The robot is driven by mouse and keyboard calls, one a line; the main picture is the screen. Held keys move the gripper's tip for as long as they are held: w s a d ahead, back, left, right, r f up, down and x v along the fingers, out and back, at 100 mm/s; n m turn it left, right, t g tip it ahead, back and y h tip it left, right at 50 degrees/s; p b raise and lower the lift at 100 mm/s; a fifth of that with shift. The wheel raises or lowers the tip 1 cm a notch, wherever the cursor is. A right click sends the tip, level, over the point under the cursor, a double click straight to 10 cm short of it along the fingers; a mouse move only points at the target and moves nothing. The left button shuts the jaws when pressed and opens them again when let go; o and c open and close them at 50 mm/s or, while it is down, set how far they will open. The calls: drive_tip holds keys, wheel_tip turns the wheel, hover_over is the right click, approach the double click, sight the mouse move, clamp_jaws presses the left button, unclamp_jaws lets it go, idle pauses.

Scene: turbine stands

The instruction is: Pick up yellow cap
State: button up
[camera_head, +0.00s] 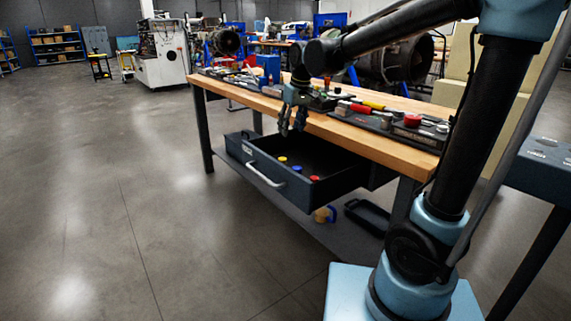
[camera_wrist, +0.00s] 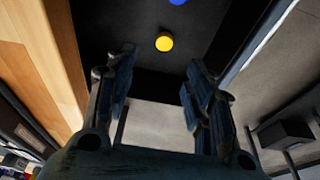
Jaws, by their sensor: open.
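The yellow cap (camera_wrist: 164,43) is a small round disc on the dark floor of the open drawer (camera_head: 262,178). In the head view the yellow cap (camera_head: 282,158) lies near the drawer's back left part, with other caps near it. My gripper (camera_head: 292,130) hangs above the drawer beside the bench edge. In the wrist view my gripper (camera_wrist: 160,75) is open and empty, its fingers to the left and right, and the yellow cap shows beyond and between the fingertips, apart from them.
A blue cap (camera_wrist: 177,1) and a red cap (camera_head: 314,178) also lie in the drawer. The wooden bench top (camera_head: 330,128) overhangs beside my gripper and carries tools and trays. The drawer's front wall and handle (camera_head: 264,175) stand out over open floor.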

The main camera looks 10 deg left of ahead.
hover_over(283, 159)
drive_tip(key=s, duration=0.1)
drive_tip(key=f, duration=0.5)
drive_tip(key=d+f, duration=0.1)
drive_tip(key=f, duration=0.1)
drive_tip(key=shift+f, duration=0.35)
drive_tip(key=shift+x, duration=3.3)
drive_tip(key=shift+d, duration=0.1)
drive_tip(key=c, duration=0.9)
